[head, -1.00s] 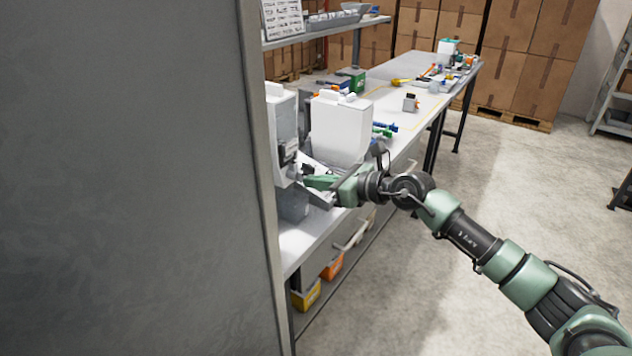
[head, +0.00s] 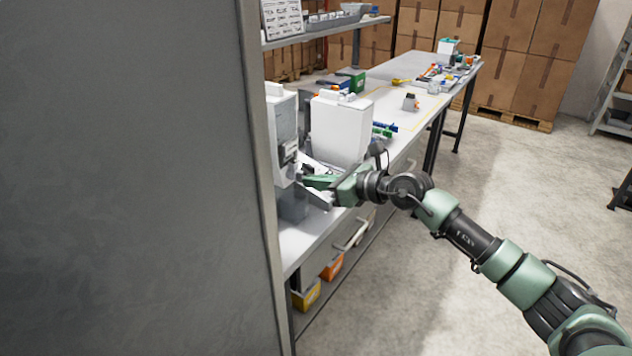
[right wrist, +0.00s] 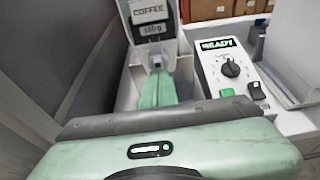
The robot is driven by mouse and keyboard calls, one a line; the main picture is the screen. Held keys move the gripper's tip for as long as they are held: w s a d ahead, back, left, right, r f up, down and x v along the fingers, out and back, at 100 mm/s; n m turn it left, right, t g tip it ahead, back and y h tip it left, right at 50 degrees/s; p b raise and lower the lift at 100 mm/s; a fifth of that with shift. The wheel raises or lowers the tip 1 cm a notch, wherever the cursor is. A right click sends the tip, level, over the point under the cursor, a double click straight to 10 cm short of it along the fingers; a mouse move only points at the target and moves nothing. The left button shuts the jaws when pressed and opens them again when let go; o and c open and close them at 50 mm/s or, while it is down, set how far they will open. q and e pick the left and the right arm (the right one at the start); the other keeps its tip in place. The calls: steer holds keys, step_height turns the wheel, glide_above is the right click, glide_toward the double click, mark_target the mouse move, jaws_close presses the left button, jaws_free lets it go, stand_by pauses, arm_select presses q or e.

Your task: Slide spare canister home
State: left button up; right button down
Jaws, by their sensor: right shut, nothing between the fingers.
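A white canister labelled COFFEE (right wrist: 150,17) hangs upright on the near dispenser, with a small spout under its label. In the head view a white canister (head: 283,125) stands at the near end of the row, partly hidden by the grey panel. A second white canister (head: 340,130) stands just beyond it. I cannot tell which one is the spare. My right gripper (head: 306,182) is shut and empty at the front of the near canister. In the right wrist view its green fingers (right wrist: 157,82) point at the area under the spout; contact is unclear. My left gripper is not in view.
A control box (right wrist: 230,72) reading READY, with a black knob, stands right of the fingers. A large grey panel (head: 130,180) fills the head view's left side. The bench (head: 410,120) runs back with small tools on it. Open floor (head: 500,190) lies to the right.

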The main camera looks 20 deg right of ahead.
mark_target(303, 175)
steer(key=shift+w+a, duration=0.7)
steer(key=shift+w, duration=0.15)
steer(key=shift+w+a, duration=0.65)
steer(key=shift+w, duration=0.3)
